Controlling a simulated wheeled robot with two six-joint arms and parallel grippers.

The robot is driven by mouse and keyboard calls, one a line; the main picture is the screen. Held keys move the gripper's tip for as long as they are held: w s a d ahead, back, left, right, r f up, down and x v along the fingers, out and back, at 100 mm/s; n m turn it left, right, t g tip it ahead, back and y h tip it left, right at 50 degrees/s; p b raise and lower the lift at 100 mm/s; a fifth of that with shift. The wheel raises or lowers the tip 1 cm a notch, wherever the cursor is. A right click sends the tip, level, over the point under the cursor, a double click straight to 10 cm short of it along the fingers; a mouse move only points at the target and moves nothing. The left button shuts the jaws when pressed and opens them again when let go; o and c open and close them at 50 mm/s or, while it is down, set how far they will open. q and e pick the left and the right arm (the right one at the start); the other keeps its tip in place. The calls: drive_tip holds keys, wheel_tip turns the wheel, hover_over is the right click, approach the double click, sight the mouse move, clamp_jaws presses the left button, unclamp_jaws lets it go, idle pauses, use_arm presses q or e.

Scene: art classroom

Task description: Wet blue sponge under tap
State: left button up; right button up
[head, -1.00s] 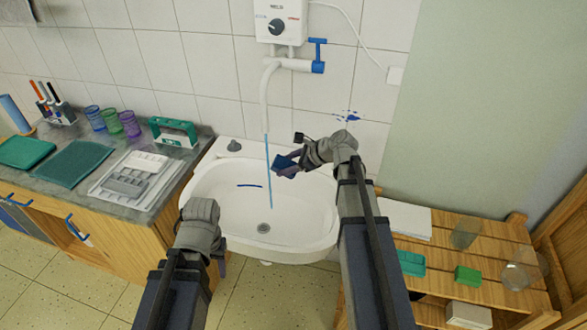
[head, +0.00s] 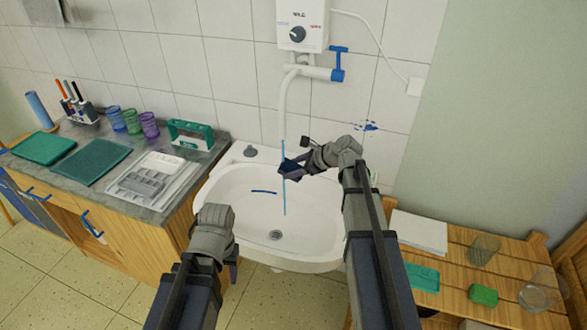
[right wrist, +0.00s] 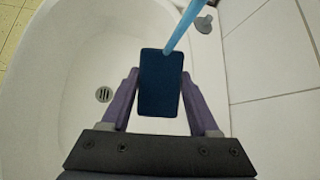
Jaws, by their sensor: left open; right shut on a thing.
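The blue sponge (head: 290,169) is dark blue and held over the sink by my right gripper (head: 297,168). The right wrist view shows the sponge (right wrist: 161,82) clamped between the two purple fingers of that gripper (right wrist: 161,98). The tap (head: 315,71) is on the wall with a blue handle and a white spout. A light blue water stream (head: 283,150) falls from it and, in the right wrist view, the stream (right wrist: 182,30) meets the sponge's far edge. My left gripper (head: 233,268) is open, mostly hidden by its wrist, in front of the sink's left side.
The white sink (head: 225,225) has a dark blue mark inside and a drain (head: 276,235). On the right, a wooden shelf (head: 455,250) carries paper, a green block (head: 483,294) and clear jars.

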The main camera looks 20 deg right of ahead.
drive_tip(key=shift+s, duration=0.15)
drive_tip(key=s+a, duration=0.1)
drive_tip(key=s, duration=0.6)
drive_tip(key=shift+s+a, duration=0.15)
drive_tip(key=shift+s, duration=0.15)
idle(0.4)
idle(1.2)
use_arm(q)
wheel_tip(320, 180, up, 4)
drive_tip(key=p, duration=0.4)
use_arm(e)
drive_tip(key=s+r, duration=0.4)
drive_tip(key=s, duration=0.1)
drive_tip(key=shift+a, duration=0.4)
use_arm(q)
drive_tip(key=shift+c, duration=0.2)
